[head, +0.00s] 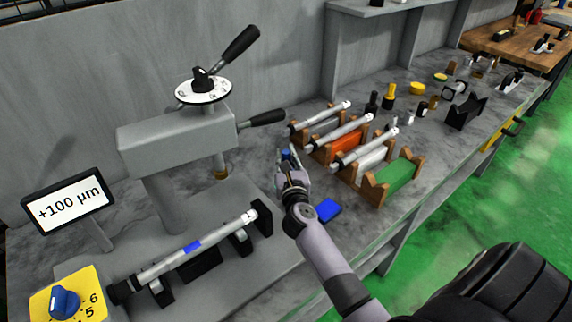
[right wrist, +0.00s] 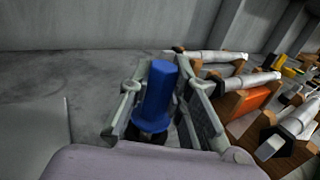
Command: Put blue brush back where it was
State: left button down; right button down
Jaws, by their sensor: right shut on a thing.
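My right gripper (head: 288,163) is shut on the blue brush, near the middle of the bench, left of the wooden racks. In the right wrist view the blue brush (right wrist: 157,92) stands between the two fingers (right wrist: 158,100), with its blue part pointing up and a dark part below. In the head view only a small blue bit of the brush (head: 287,154) shows; the gripper hides the rest. I cannot tell whether its lower end touches the bench. My left gripper is not in view.
Wooden racks (head: 372,190) with metal shafts and coloured panels stand right of the gripper. A blue block (head: 327,210) lies nearer the bench edge. The grey grinder (head: 175,145) stands left, with a shaft (head: 170,259) before it. Bottles and small parts (head: 389,96) stand farther back.

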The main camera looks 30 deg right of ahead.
jog(key=shift+f, duration=0.6)
jog(key=shift+f+b, duration=0.45)
jog(key=shift+f, duration=0.05)
jog(key=c, duration=1.5)
grip_release()
jog(key=shift+r, duration=0.1)
